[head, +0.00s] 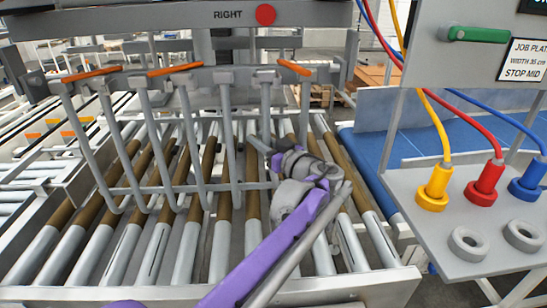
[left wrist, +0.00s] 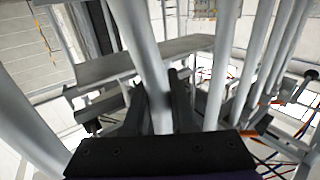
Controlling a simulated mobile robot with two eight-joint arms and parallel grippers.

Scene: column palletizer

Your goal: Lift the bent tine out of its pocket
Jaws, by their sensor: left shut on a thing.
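A row of grey hooked tines (head: 231,140) hangs from the frame under the RIGHT beam, with their lower ends curving over the rollers. My left gripper (head: 262,152) reaches up from below and is shut on one tine (head: 266,112) right of the middle of the row. In the left wrist view, this tine (left wrist: 143,45) stands tilted between the two dark fingers (left wrist: 158,100). The tine's top is still at the frame in the head view; whether it sits fully in its pocket cannot be told. Its lower part is hidden by my gripper. My right gripper is not in view.
Orange latches (head: 175,69) lie along the frame top, below the beam (head: 140,18) with a red button (head: 265,14). Neighbouring tines stand close on both sides. Rollers (head: 190,245) lie below. At right, a panel (head: 455,215) carries yellow, red and blue plugs with cables.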

